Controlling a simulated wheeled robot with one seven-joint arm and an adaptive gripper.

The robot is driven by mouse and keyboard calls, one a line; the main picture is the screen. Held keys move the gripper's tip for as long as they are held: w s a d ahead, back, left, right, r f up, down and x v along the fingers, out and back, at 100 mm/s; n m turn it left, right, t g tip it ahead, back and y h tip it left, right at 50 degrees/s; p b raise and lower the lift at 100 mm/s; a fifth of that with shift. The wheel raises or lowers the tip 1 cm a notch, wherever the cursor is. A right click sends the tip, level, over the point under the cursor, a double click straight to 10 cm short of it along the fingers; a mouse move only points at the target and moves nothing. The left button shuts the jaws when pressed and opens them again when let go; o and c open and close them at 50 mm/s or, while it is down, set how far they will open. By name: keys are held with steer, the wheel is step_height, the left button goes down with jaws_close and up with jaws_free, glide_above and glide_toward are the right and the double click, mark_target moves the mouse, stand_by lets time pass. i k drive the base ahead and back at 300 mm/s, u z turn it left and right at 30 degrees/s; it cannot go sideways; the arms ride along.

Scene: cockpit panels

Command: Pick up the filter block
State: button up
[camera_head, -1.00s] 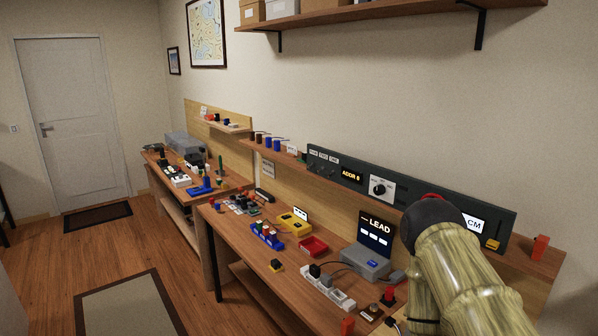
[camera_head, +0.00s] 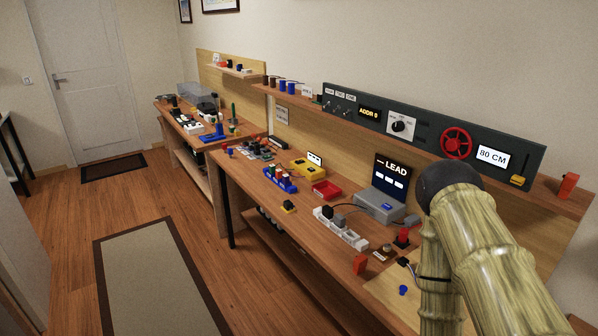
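I cannot tell for sure which object is the filter block, as no label for it is readable. Small block-like things are a red-orange block (camera_head: 360,264) at the near bench edge, a similar orange block (camera_head: 568,186) on the shelf at the far right, and a small yellow and dark block (camera_head: 288,207) near the front edge. My arm stands at the right with its elbow raised, and its lower part runs down out of the picture. My gripper is not in view.
The long bench (camera_head: 262,196) holds a red tray (camera_head: 327,189), a grey box with a LEAD screen (camera_head: 391,178), a white power strip (camera_head: 341,232) and a blue rack (camera_head: 280,180). A dark panel (camera_head: 362,125) with a red handwheel (camera_head: 456,143) runs behind. The floor left of the bench is open.

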mark_target(288, 204)
steer(key=u, duration=0.2)
steer(key=i, duration=1.25)
steer(key=u, duration=0.4)
